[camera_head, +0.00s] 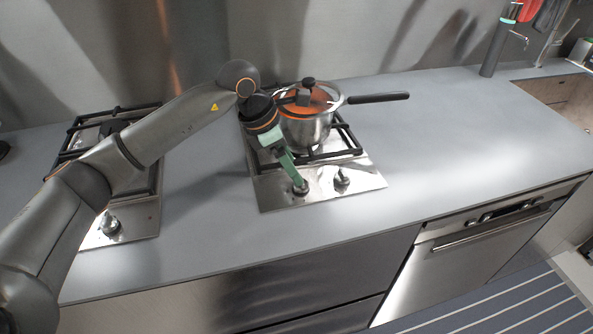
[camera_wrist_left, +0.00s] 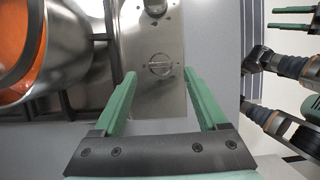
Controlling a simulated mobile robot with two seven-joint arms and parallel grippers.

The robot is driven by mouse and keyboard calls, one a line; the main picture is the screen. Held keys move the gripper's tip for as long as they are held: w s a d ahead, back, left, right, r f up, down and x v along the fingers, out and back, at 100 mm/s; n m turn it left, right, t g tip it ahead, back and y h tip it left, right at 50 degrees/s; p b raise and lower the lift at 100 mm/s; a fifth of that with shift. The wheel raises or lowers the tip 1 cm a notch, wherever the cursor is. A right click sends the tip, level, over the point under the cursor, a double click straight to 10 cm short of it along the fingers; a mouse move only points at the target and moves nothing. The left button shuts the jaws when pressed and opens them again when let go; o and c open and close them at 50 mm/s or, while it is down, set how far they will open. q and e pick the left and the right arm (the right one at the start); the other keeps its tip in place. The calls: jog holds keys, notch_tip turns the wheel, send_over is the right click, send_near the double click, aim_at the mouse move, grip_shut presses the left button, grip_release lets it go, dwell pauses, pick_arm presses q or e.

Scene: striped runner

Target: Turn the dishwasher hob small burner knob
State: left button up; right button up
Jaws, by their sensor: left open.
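My left gripper (camera_head: 300,186) is over the front strip of the steel hob with the pot, pointing down at its left knob (camera_head: 301,191). In the left wrist view this round knob (camera_wrist_left: 159,66) lies between the two green fingertips of the left gripper (camera_wrist_left: 160,74), with a gap on both sides. The gripper is open. The hob's right knob (camera_head: 342,179) is free and also shows at the top of the left wrist view (camera_wrist_left: 154,8). Which burner each knob serves cannot be told. My right gripper (camera_wrist_left: 288,18) shows only in the wrist view, its green fingers apart.
A steel pot (camera_head: 305,122) with an orange-tinted lid and long handle (camera_head: 378,98) stands on the hob's black grate, close to my left wrist. Another hob (camera_head: 120,150) lies left. The counter (camera_head: 450,135) is clear to the right. A dishwasher (camera_head: 480,245) is below.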

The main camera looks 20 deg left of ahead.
pick_arm(q)
jog(key=shift+x, duration=1.85)
grip_shut()
